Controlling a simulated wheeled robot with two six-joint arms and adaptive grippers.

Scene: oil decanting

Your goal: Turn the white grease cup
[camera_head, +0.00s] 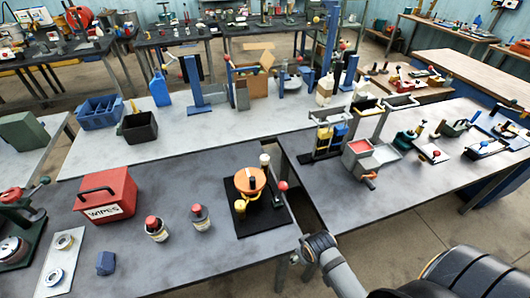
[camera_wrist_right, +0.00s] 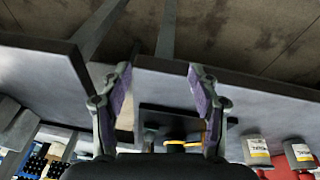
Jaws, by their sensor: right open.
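The white grease cup (camera_head: 265,159) appears to be the small white-topped post at the back right of an orange-topped device (camera_head: 250,180) on a black base plate (camera_head: 243,228). A yellow cup (camera_head: 239,206) is at the device's front left. In the right wrist view the black plate (camera_wrist_right: 165,118) shows beyond my right gripper (camera_wrist_right: 159,75), whose two fingers are spread with nothing between them. I cannot make out the white cup there. My right arm comes in at the lower right of the head view, in front of the device and apart from it. My left gripper is not in view.
Two red-capped bottles (camera_head: 156,229) (camera_head: 200,217) and a red wipes box (camera_head: 106,193) stand left of the device. A red-knobbed lever (camera_head: 282,186) is at its right. A gap separates this table from the right table, which holds a grey-and-red tray (camera_head: 370,157).

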